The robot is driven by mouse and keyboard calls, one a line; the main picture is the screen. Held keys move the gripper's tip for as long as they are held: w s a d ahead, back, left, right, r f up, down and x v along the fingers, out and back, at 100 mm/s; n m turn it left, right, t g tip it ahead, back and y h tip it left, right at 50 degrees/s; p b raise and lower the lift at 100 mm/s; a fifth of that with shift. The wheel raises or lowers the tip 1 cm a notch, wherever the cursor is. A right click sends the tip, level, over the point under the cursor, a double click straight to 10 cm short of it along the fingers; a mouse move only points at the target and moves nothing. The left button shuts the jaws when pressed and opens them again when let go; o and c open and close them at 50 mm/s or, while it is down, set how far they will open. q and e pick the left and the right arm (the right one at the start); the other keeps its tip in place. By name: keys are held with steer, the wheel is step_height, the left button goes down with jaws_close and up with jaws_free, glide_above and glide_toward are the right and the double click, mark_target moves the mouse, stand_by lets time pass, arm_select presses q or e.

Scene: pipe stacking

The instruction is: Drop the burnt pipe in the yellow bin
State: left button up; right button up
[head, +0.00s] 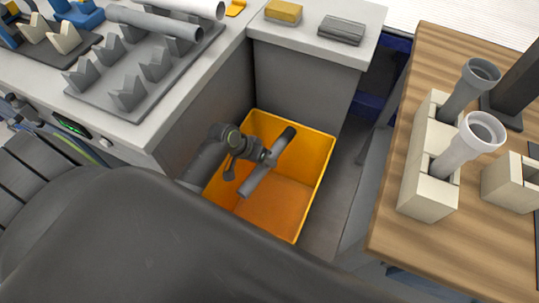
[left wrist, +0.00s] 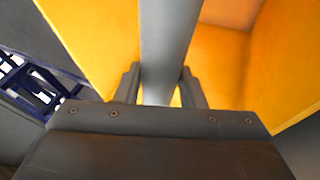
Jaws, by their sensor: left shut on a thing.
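The burnt pipe (head: 256,179) is a grey tube with a darkened upper end in the head view. My left gripper (head: 267,157) is shut around its middle and holds it tilted over the opening of the yellow bin (head: 318,168). In the left wrist view the pipe (left wrist: 167,45) runs between the two fingers of the left gripper (left wrist: 160,88), with the bin's yellow wall (left wrist: 95,40) behind it. How far the pipe is below the rim is hard to tell. The visible bin floor is bare. My right gripper is not in view.
Grey counters border the bin at the left and back. A rack (head: 130,75) with light pipes (head: 155,22) stands on the left counter. A yellow sponge (head: 284,12) and a grey block (head: 342,30) lie at the back. A wooden table (head: 395,235) at right bears upright pipes (head: 463,145) in cream holders.

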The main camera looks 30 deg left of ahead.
arm_select(q)
steer(key=o, duration=1.1)
steer(key=shift+a+r, duration=0.15)
steer(key=shift+r, duration=0.1)
steer(key=p+v, duration=0.2)
steer(key=v, duration=0.5)
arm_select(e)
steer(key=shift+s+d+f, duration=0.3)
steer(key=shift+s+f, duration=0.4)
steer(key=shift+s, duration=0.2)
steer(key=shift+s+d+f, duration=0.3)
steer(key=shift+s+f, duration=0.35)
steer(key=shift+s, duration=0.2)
arm_select(q)
steer(key=shift+s+f, duration=0.1)
steer(key=shift+s, duration=0.05)
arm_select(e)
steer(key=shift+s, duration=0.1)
